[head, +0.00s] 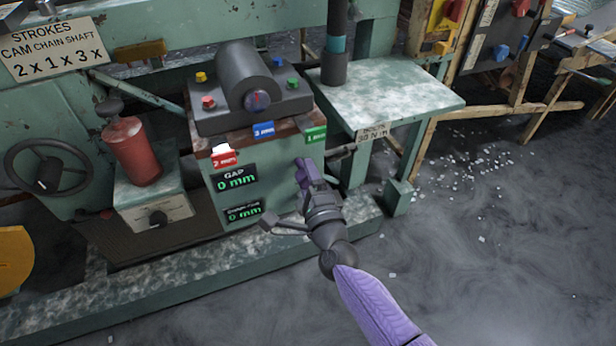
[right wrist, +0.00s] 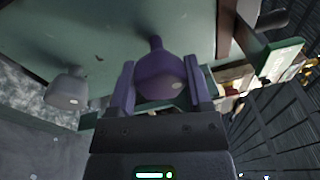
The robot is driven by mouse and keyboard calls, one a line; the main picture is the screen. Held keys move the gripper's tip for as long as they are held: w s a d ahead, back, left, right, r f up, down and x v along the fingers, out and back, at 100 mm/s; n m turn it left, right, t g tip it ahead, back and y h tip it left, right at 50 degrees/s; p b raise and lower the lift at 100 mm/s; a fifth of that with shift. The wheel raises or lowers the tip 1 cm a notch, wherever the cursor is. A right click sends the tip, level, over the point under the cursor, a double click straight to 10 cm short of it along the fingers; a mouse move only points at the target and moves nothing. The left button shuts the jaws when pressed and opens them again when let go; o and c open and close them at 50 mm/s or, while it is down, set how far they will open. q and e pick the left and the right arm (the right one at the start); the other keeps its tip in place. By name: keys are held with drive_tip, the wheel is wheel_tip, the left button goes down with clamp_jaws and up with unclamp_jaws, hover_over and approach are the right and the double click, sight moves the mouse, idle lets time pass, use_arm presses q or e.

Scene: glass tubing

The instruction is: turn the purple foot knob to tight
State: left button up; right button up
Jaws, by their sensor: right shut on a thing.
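The purple foot knob (right wrist: 160,78) is a rounded bulb on a short stem at the green machine's underside in the right wrist view. My right gripper (right wrist: 161,88) has one finger on each side of it and is shut on it. In the head view my right gripper (head: 309,182) is at the right side of the green cabinet, low down. There the purple knob is hard to tell from the purple fingers. No mark showing how tight the knob sits is visible. My left gripper is not in view.
A grey knob (right wrist: 67,90) hangs to the left of the purple one. The green cabinet (head: 283,180) bears displays reading 0 mm. A marbled side table (head: 395,95) stands to its right. A red cylinder (head: 132,150) stands at left. The grey floor (head: 480,250) at right is clear apart from scattered chips.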

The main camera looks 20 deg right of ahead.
drive_tip(key=shift+f, duration=0.1)
drive_tip(key=o, duration=1.3)
